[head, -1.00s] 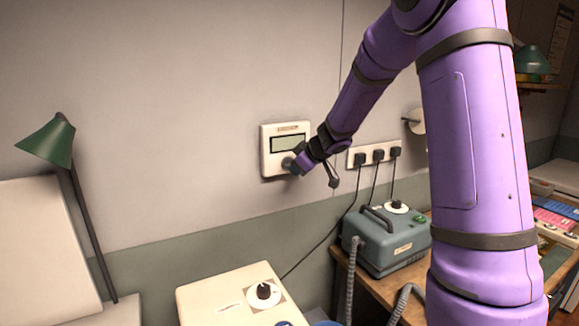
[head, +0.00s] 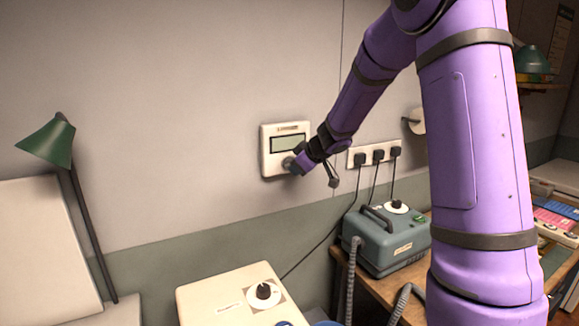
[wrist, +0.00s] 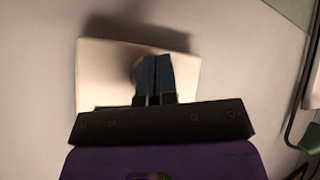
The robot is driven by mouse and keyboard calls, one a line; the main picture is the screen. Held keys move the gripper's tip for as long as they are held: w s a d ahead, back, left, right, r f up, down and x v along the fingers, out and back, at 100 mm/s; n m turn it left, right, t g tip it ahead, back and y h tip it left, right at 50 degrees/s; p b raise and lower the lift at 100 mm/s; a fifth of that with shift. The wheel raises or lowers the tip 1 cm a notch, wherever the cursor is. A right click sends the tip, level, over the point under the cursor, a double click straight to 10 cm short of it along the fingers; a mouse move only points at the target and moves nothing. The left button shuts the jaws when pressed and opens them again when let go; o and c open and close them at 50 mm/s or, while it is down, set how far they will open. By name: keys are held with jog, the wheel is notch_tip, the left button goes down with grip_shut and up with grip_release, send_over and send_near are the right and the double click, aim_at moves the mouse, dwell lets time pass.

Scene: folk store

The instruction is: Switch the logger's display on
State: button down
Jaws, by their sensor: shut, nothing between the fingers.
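The logger (head: 267,165) is a cream box on the wall with a dark grey-green display (head: 288,143) that looks blank. My gripper (head: 290,165) is at the lower part of its face, right of centre. In the wrist view the logger (wrist: 100,75) lies behind my gripper (wrist: 153,60), whose two dark fingers are together with nothing between them. A round knob-like shape (wrist: 134,70) shows partly beside the fingertips; the rest is hidden behind them. I cannot tell whether the fingertips touch it.
A socket strip (head: 352,160) with several black plugs is on the wall to the right. Below it a grey-green machine (head: 385,245) with a hose stands on a wooden bench. A cream box with a black knob (head: 263,291) is at the front. A green lamp (head: 50,142) stands left.

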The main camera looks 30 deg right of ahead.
jog(key=shift+w, duration=0.15)
dwell(0.5)
jog(key=shift+w, duration=0.3)
jog(key=shift+s, duration=0.45)
dwell(0.4)
jog(key=s, duration=0.6)
dwell(2.6)
